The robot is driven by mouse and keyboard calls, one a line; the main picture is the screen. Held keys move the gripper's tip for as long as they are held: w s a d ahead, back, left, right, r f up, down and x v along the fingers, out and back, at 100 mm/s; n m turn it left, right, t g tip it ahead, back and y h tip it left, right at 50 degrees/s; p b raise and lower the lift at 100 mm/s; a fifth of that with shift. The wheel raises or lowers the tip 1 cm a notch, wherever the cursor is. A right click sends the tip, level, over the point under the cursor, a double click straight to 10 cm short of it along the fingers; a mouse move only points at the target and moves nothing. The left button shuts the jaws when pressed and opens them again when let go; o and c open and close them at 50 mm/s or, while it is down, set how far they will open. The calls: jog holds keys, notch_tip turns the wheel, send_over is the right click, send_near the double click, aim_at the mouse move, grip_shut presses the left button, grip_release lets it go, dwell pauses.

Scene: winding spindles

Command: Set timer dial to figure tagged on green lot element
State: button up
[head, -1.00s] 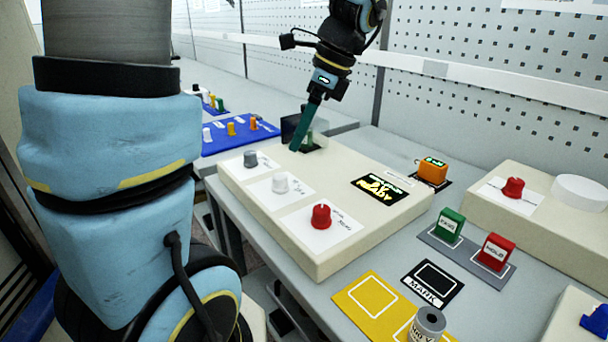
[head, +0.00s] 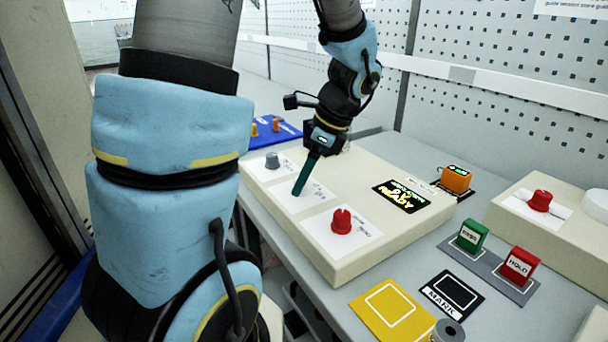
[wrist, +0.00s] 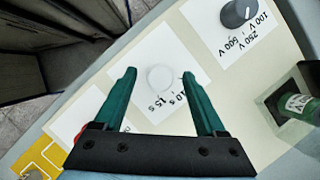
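The white timer dial (wrist: 160,78), a round knob on a white card marked with seconds such as 10 s and 15 s, shows in the wrist view between my gripper's fingers. My gripper (wrist: 158,80) is open, its two teal fingers to either side of the dial; contact cannot be told. In the head view my gripper (head: 298,191) is over the middle card (head: 318,203) and hides the dial. A green element (wrist: 298,103) with a pale tag sits in a dark recess at the right of the wrist view; the tag is too small to read.
A grey voltage knob (head: 272,161) and a red knob (head: 342,222) flank the middle card on the cream panel. A display (head: 402,196) reads READY. An orange box (head: 456,179), green block (head: 471,236) and red HOLD block (head: 519,265) stand to the right.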

grip_shut()
dwell(0.4)
jog(key=shift+n, duration=0.3)
jog(key=n+p, duration=0.1)
jog(key=n+g+p, duration=0.1)
jog(key=shift+w+r+n+p, duration=0.15)
jog(key=shift+n+p, duration=0.15)
jog(key=shift+n, duration=0.1)
jog(key=n+g+p, duration=0.2)
jog(key=n+p, duration=0.1)
jog(key=n, duration=0.2)
jog(key=shift+w, duration=0.1)
jog(key=n+p, duration=0.1)
jog(key=n, duration=0.1)
jog(key=n+g+h+p, duration=0.1)
jog(key=n, duration=0.2)
jog(key=shift+w+a+g, duration=0.1)
jog(key=shift+a+g, duration=0.05)
jog(key=shift+g, duration=0.15)
jog(key=n+h, duration=0.1)
jog(key=n, duration=0.1)
jog(key=n+h+p, duration=0.1)
jog(key=n, duration=0.1)
jog(key=shift+a+n+g, duration=0.1)
jog(key=shift+n+g, duration=0.2)
jog(key=shift+f, duration=0.2)
